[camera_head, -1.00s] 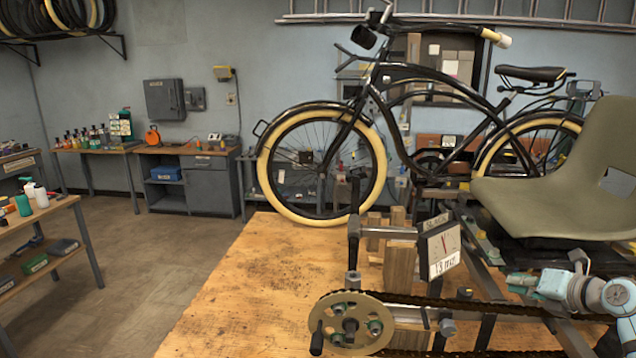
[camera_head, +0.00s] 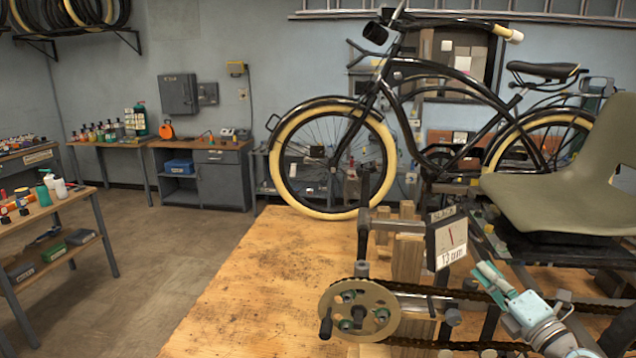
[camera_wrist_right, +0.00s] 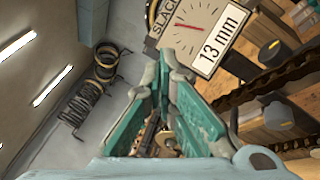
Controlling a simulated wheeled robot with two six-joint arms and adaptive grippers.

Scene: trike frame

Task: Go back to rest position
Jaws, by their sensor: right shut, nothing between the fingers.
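My right gripper (camera_head: 484,270) is at the lower right of the head view, pale with teal fingers, pointing up and left. Its fingers are together and empty; in the right wrist view their tips (camera_wrist_right: 165,62) meet below the gauge. The gripper is near the trike frame's black chain (camera_head: 420,291), and I cannot tell whether it touches it. The slack gauge (camera_head: 447,240), marked 13 mm, stands left of the gripper; it also shows in the wrist view (camera_wrist_right: 195,22). My left gripper is in no view.
The chainring (camera_head: 360,309) with its crank is at the front of the trike frame. The olive seat (camera_head: 560,205) stands above the gripper at right. A bicycle (camera_head: 335,160) is behind. The wooden tabletop (camera_head: 240,290) is bare at left. Wooden blocks (camera_head: 407,258) prop the frame.

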